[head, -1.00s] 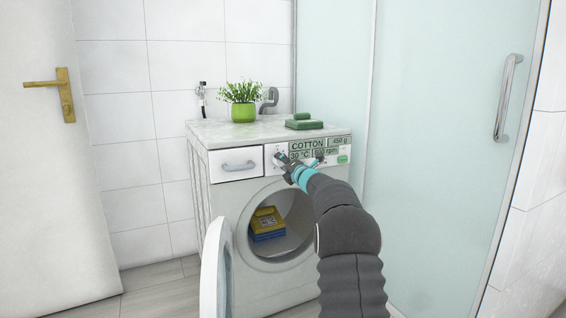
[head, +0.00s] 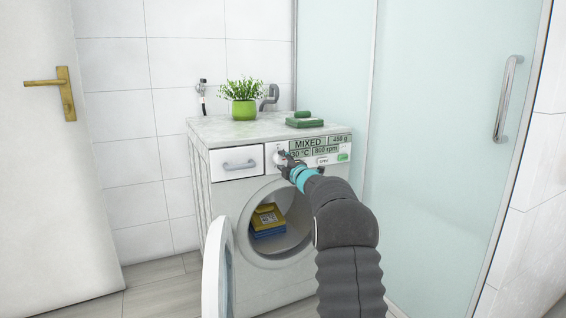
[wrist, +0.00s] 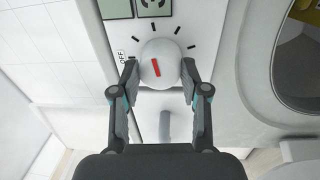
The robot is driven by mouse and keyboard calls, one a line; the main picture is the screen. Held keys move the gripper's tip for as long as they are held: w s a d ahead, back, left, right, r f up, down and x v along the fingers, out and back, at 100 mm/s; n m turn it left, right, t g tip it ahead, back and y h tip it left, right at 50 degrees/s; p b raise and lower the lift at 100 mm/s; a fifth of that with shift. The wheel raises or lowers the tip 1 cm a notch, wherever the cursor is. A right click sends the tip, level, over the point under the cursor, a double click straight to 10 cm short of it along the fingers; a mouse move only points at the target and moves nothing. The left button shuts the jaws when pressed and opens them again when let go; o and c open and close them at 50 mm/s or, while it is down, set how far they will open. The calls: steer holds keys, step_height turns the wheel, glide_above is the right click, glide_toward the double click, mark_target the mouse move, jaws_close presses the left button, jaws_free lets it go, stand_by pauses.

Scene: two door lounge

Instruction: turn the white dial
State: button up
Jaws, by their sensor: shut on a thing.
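The white dial (wrist: 160,62) is on the washing machine's front panel. It is round with a red mark, and black tick marks and the word OFF surround it in the wrist view. My gripper (wrist: 159,75) has one finger on each side of the dial and is shut on it. In the head view the gripper (head: 283,160) is at the panel and mostly hides the dial. The display (head: 313,148) reads MIXED, 30 °C, 800 rpm and 488 g.
The washing machine's round door (head: 218,270) stands open, with yellow and blue packs (head: 267,220) inside the drum. A drawer (head: 237,163) is left of the dial. A potted plant (head: 243,108) and a green box (head: 304,122) sit on top. A glass shower panel (head: 440,150) is at right.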

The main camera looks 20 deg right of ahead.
stand_by(0.3)
steer(key=o, duration=1.2)
steer(key=shift+c, duration=0.2)
steer(key=shift+s, duration=0.1)
steer(key=s+f, duration=0.1)
steer(key=s, duration=1)
steer(key=shift+s+d, duration=0.3)
steer(key=shift+s, duration=0.1)
